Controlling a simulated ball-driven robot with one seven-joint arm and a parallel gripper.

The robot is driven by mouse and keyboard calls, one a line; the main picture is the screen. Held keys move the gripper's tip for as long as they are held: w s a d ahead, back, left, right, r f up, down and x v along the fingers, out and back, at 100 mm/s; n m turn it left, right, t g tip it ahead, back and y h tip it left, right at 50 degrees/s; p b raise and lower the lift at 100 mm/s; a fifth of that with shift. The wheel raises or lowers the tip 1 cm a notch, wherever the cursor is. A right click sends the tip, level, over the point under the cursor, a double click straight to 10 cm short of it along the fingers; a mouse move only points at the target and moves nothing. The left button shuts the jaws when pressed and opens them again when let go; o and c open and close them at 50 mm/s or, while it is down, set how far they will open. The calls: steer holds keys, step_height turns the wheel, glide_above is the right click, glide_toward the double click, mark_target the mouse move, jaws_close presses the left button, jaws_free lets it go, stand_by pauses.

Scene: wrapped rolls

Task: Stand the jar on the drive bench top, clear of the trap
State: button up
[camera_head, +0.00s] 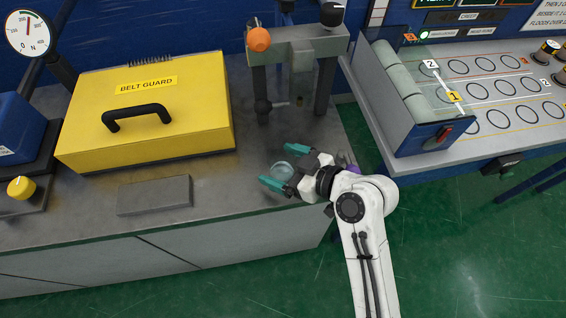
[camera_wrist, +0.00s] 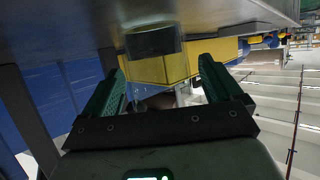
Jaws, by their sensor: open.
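A small clear glass jar (camera_head: 283,170) stands on the drive bench top (camera_head: 235,190) near its right end. In the wrist view, which looks upside down, the jar (camera_wrist: 153,42) sits against the bench surface, just beyond the fingertips. My gripper (camera_head: 277,164) has its two teal fingers spread, one on each side of the jar in the head view. The wrist view also shows the fingers (camera_wrist: 162,65) apart, with nothing clamped between them. Part of the jar is hidden by my gripper. I cannot tell which thing is the trap.
A yellow belt guard (camera_head: 180,120) with a black handle stands left of the jar. A low grey block (camera_head: 155,195) lies near the front edge. A grey stand with an orange knob (camera_head: 258,39) rises behind the jar. A sloped panel with circles (camera_head: 490,90) stands at right.

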steer(key=shift+r, duration=0.1)
steer(key=shift+d+r, duration=0.1)
steer(key=shift+d, duration=0.05)
steer(key=b+v, duration=0.1)
steer(key=v, duration=1)
steer(key=shift+s+d+r, duration=0.15)
steer(key=shift+s+d, duration=0.05)
steer(key=shift+d, duration=0.05)
stand_by(0.8)
